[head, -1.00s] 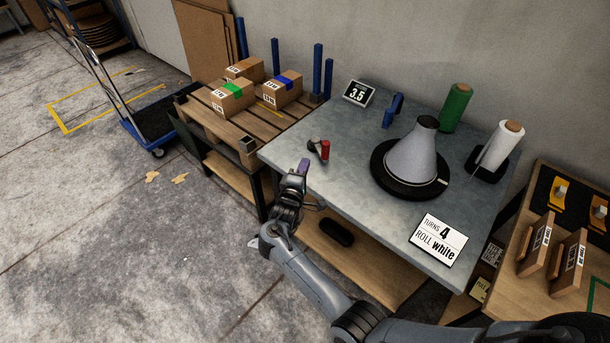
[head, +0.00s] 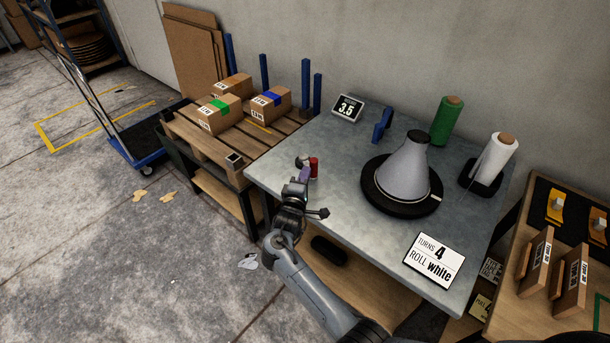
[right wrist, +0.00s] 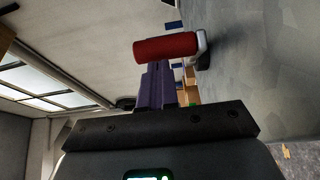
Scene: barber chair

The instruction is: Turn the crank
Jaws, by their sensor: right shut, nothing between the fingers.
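The crank has a red handle (head: 314,167) on a metal arm with a dark hub (head: 301,162), near the left edge of the grey table (head: 340,215). My right gripper (head: 304,174) is shut and empty, its purple fingers close to the near left side of the handle. In the right wrist view the red handle (right wrist: 165,48) lies across the far end of the shut fingers (right wrist: 157,85); I cannot tell whether they touch. A card (head: 434,261) reads "TURNS 4 ROLL white". My left gripper is not in view.
A grey cone (head: 402,168) stands on a black turntable (head: 378,203) at the table's middle. Green (head: 446,120) and white (head: 495,160) rolls stand behind it. A pallet (head: 188,134) with boxes is at the left. The table's front middle is clear.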

